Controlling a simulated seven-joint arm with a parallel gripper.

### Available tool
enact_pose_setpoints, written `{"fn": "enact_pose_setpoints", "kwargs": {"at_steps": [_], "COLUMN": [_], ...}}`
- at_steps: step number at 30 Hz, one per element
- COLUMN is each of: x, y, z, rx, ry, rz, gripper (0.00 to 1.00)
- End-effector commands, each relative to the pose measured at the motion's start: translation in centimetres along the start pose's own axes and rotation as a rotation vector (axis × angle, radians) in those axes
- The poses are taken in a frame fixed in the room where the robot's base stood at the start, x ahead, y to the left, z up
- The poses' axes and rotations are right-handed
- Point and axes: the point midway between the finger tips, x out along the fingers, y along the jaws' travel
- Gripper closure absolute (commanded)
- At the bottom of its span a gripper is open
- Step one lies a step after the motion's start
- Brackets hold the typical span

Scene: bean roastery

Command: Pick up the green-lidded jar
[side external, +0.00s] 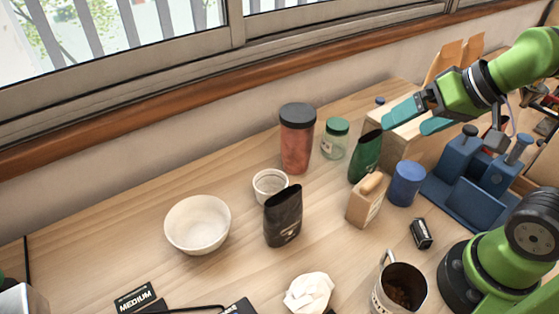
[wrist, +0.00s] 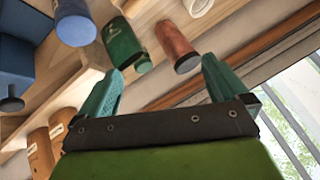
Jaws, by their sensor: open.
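The green-lidded jar (side external: 334,142) is small, clear-sided and upright on the table, right of a red canister with a dark lid (side external: 296,142). In the wrist view only part of the jar's green lid (wrist: 143,66) seems to show, beside the green pouch (wrist: 121,42). My gripper (side external: 404,121) is open and empty, its teal fingers apart. It is raised above the table, right of the jar and over the area of the green pouch and a wooden box. The fingers also show in the wrist view (wrist: 160,74), with the jar and the red canister beyond the gap between them.
The green pouch (side external: 366,157) stands close right of the jar. A blue fixture (side external: 475,206) is at right. The wall and window run behind.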

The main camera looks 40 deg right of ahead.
Motion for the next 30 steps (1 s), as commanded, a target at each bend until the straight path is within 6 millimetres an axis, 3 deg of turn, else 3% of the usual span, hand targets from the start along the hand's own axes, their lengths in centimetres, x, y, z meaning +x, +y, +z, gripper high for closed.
{"fn": "enact_pose_setpoints", "kwargs": {"at_steps": [4, 8, 11, 14, 23, 30], "x": [0.1, 1.6, 2.9, 4.6, 11.2, 15.9], "y": [-0.1, 0.1, -0.1, 0.0, 2.1, 3.6], "z": [0.1, 0.1, -1.7, -4.5, -12.9, -18.4], "rx": [-0.004, 0.008, 0.046, 0.189, 0.922, 1.643], "ry": [-0.007, -0.072, -0.130, -0.200, -0.278, -0.057], "rz": [-0.001, 0.012, 0.026, 0.065, 0.362, 0.690], "gripper": [0.00, 0.00, 0.00, 0.00, 0.00, 0.00]}}
